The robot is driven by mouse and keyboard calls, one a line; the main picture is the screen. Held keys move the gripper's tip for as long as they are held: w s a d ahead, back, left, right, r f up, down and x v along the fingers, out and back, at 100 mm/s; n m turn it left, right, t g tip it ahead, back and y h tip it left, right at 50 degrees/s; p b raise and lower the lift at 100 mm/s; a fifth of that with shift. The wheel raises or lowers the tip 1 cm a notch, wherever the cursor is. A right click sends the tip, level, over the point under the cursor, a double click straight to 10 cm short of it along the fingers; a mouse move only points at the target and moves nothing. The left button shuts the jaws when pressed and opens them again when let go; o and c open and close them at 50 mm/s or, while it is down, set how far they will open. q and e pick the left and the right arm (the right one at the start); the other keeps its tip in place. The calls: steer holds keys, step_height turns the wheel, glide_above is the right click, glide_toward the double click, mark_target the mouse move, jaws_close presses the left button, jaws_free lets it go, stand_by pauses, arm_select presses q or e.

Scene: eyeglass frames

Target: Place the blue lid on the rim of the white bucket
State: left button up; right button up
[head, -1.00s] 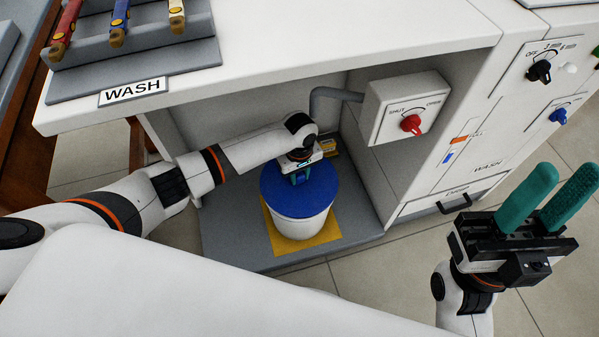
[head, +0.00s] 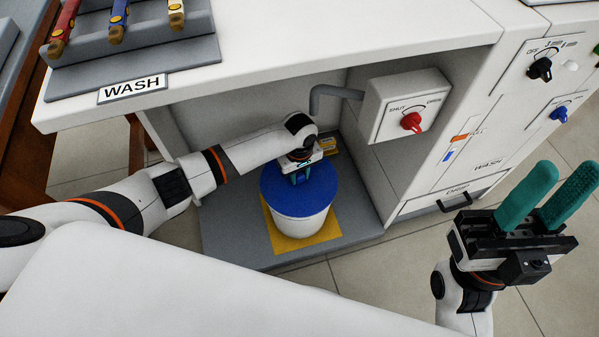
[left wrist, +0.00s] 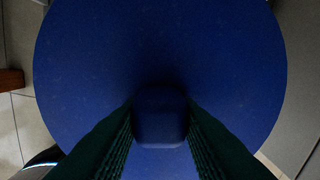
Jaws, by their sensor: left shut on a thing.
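The white bucket (head: 301,226) stands on a yellow square inside the open cabinet bay. The blue lid (head: 318,197) lies flat over the bucket's top and covers its opening. From this angle I cannot tell whether the lid touches the rim all the way round. My left gripper (head: 299,178) reaches down from above and is shut on the lid's knob. In the left wrist view the lid (left wrist: 160,50) fills most of the picture, with its knob (left wrist: 160,115) between the two green fingers. My right gripper (head: 545,198) is open and empty, fingers pointing up, at the right.
The white counter (head: 290,40) overhangs the bay. The yellow square (head: 283,246) lies on the grey bay floor (head: 228,232). A small yellow item (head: 328,146) sits behind.

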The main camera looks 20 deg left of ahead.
arm_select(q)
steer(key=shift+f, duration=0.4)
steer(key=o, duration=1.1)
steer(key=shift+o, duration=0.2)
